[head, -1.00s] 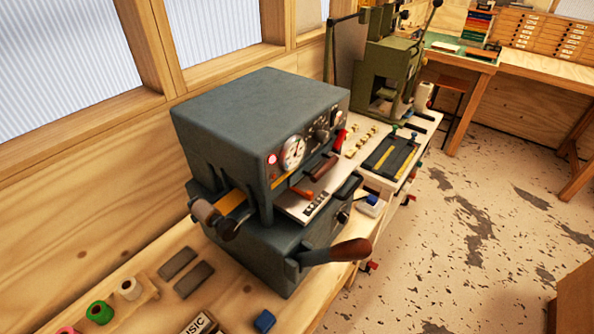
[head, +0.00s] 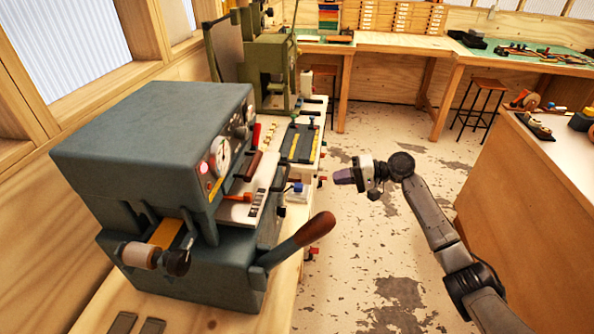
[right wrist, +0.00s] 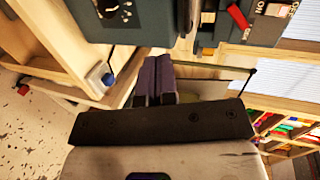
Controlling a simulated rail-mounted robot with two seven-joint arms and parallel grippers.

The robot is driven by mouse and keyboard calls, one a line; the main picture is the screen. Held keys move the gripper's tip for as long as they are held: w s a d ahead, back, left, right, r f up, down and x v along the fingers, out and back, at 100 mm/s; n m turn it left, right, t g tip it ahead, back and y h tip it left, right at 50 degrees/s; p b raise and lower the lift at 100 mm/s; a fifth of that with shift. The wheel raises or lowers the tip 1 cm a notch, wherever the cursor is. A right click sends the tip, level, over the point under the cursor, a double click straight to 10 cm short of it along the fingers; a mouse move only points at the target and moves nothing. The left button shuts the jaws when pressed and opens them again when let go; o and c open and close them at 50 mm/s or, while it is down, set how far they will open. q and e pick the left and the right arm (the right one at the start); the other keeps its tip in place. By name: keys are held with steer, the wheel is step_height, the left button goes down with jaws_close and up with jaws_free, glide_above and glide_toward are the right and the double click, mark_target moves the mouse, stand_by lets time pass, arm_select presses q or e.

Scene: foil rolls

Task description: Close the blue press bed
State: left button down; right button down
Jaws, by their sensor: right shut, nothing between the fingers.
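The blue-grey press (head: 150,140) stands on the wooden bench at the left of the head view. Its pale bed (head: 238,212) juts out of the front, under the gauge, and carries a row of dark type. A lever with a brown grip (head: 314,229) sticks out at the press's lower right. My right gripper (head: 340,177) is shut and empty, over the aisle to the right of the press and apart from it. Its purple fingers (right wrist: 155,78) show together in the right wrist view, with part of the press (right wrist: 125,25) beyond them. My left gripper is out of view.
A green press (head: 262,65) and a dark tray with yellow strips (head: 299,143) stand farther along the bench. A small blue-topped item (head: 297,188) is beside the bed. A wooden counter (head: 550,180) is at the right. The aisle floor between is clear.

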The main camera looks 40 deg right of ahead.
arm_select(q)
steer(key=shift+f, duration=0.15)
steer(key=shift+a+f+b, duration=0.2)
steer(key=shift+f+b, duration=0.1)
steer(key=shift+b, duration=0.1)
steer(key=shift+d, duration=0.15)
arm_select(e)
steer(key=w+a+t, duration=0.1)
steer(key=w+a, duration=0.5)
steer(key=w, duration=0.4)
steer(key=shift+w+a+r+m+y, duration=0.2)
steer(key=shift+w+a+m+y, duration=0.1)
steer(key=shift+m, duration=0.1)
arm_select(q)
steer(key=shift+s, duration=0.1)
